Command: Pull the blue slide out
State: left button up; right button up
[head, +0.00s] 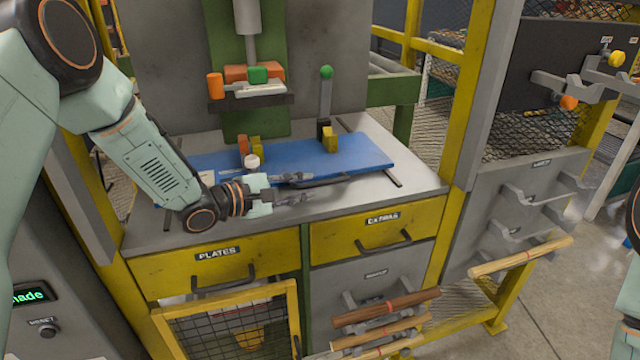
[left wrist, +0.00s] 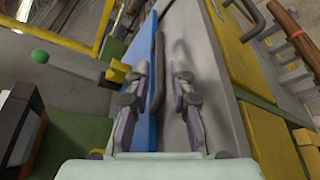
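The blue slide (head: 290,158) is a flat blue plate lying on the grey worktop under the press. A dark bar handle (head: 335,181) runs along its front edge. In the left wrist view the slide (left wrist: 147,45) shows as a blue strip at the left, with the handle (left wrist: 158,75) beside it. My left gripper (head: 308,187) is at the front edge, fingers apart and pointing right. In the left wrist view the handle lies between the open fingers (left wrist: 161,75), closer to the left one; contact is unclear. My right gripper is out of view.
Yellow drawers, PLATES (head: 215,268) and EXTRAS (head: 380,228), lie below. Wooden rods (head: 385,307) stick out lower down. The worktop's front strip is clear.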

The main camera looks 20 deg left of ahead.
aim_at(317, 183)
pick_arm(q)
jog(key=x, duration=0.4)
jog(key=shift+w+a+f+b, duration=0.15)
jog(key=shift+w+f+b, duration=0.05)
jog(key=shift+b, duration=0.2)
jog(key=shift+w+d+r, duration=0.1)
jog(key=shift+w+d, duration=0.05)
jog(key=shift+d, duration=0.3)
jog(key=shift+w+a, duration=0.1)
jog(key=shift+a, duration=0.15)
jog(key=shift+c, duration=1)
jog(key=shift+d, duration=0.1)
grip_shut()
